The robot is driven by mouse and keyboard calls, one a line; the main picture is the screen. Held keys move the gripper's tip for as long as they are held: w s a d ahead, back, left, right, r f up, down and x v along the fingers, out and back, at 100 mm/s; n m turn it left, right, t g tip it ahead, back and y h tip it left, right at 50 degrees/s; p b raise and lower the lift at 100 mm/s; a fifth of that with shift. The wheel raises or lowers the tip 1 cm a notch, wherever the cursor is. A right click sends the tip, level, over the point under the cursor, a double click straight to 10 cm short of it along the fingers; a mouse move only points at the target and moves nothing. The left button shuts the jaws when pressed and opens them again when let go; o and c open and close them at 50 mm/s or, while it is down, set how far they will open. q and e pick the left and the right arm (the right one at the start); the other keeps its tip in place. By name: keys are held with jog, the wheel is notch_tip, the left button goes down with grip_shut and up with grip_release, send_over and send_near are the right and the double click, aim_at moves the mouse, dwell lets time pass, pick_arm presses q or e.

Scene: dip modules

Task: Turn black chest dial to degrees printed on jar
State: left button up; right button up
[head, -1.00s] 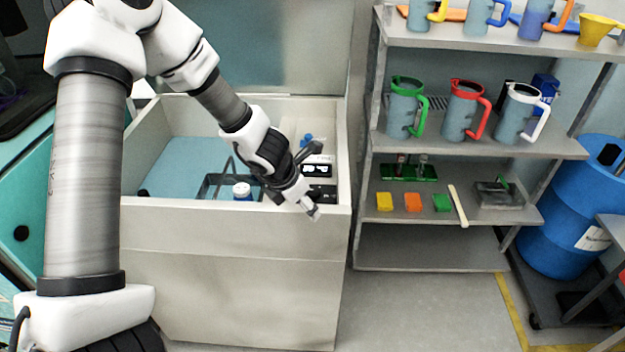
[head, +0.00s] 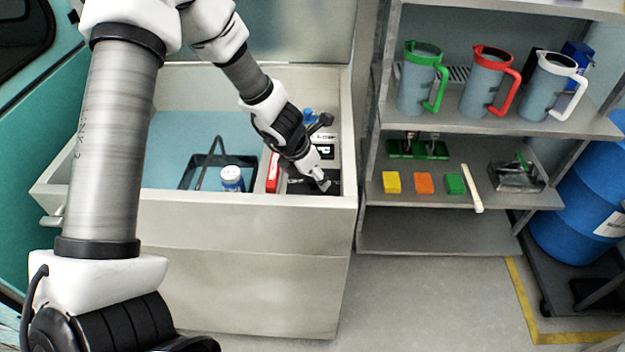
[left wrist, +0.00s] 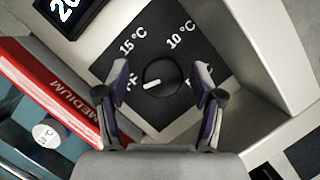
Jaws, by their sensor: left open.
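The black dial (left wrist: 162,78) is a round knob with a white pointer mark, on a black plate (left wrist: 150,52) reading 15 °C and 10 °C. The mark points left and slightly down, toward a label partly hidden by a finger. My left gripper (left wrist: 160,86) is open, one finger on each side of the dial; contact is not visible. In the head view my left gripper (head: 323,184) is over the plate at the chest's (head: 240,215) front right. The white-lidded jar (head: 231,179) stands inside the chest; its lid text (left wrist: 46,133) is too small to read surely.
A red MEDIUM strip (left wrist: 62,92) lies left of the dial, with a display (left wrist: 68,12) above it. A black wire-handled basket (head: 196,176) is in the chest. A shelf (head: 470,195) with pitchers and coloured blocks stands right.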

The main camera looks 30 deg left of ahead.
pick_arm(q)
jog(key=shift+s+r, duration=0.2)
jog(key=shift+s+d+r, duration=0.1)
jog(key=c, duration=1.1)
